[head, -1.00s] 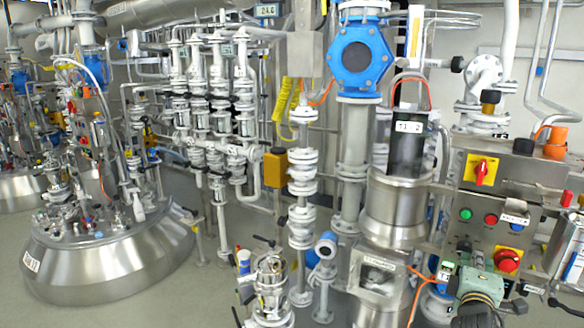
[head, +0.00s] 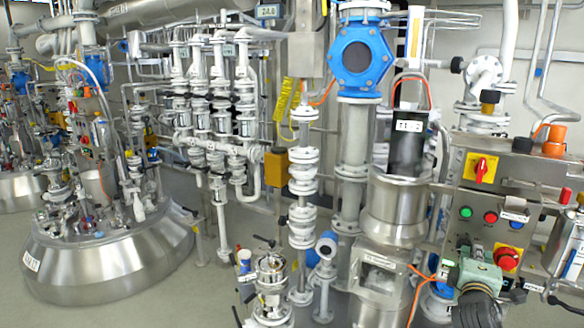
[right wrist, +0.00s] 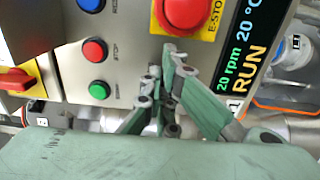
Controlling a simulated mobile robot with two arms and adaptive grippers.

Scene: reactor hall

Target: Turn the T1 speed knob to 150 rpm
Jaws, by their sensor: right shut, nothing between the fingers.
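My right gripper (head: 463,252) is green and shut, held in front of the lower part of the control panel (head: 449,195). In the right wrist view its fingertips (right wrist: 172,52) meet close to the red emergency stop (right wrist: 182,10), with nothing between them. The T1 speed knob cannot be made out in either view; the gripper covers part of the panel. A display (right wrist: 240,55) beside the emergency stop reads 20 rpm, 20 °C and RUN. The T1 label (head: 409,126) is on the vessel left of the panel. My left gripper is not in view.
The panel also has a green button (right wrist: 100,90), a red button (right wrist: 95,50), a blue button (right wrist: 90,4) and a red-and-yellow switch (head: 481,168). An orange cable (head: 418,285) hangs just left of the gripper. Pipes and valves crowd the left side.

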